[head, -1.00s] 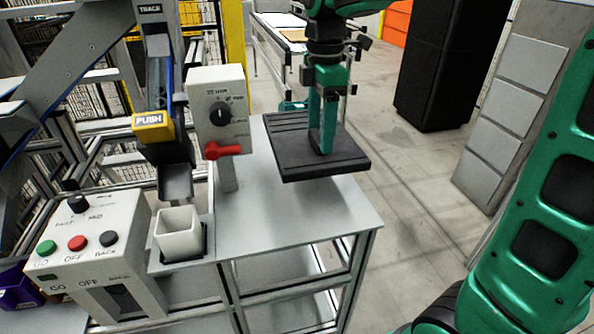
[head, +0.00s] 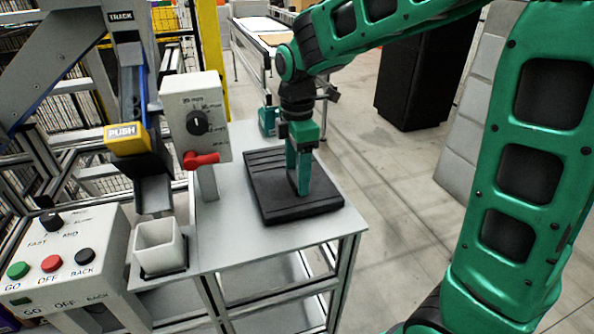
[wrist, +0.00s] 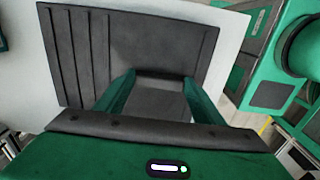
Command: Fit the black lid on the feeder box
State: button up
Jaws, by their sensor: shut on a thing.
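The black lid (head: 265,190) is a flat dark plate with grooves along its left side; it also shows in the wrist view (wrist: 85,50). My gripper (head: 302,188) points down from above and is shut on the lid near its middle, with the green fingers on either side of a dark raised part (wrist: 158,100). The lid is level, at or just above the grey table; I cannot tell whether it touches. No thing is clearly marked as the feeder box; a white open-topped box (head: 158,255) stands at the table's left under a chute, apart from the lid.
A white control box (head: 205,100) with a dial and red lever stands on a post just left of the lid. A yellow PUSH block (head: 127,138) sits on the chute. A button panel (head: 65,255) is at lower left. The grey table (head: 320,232) is bare in front.

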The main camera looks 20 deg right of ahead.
jog(key=o, duration=2)
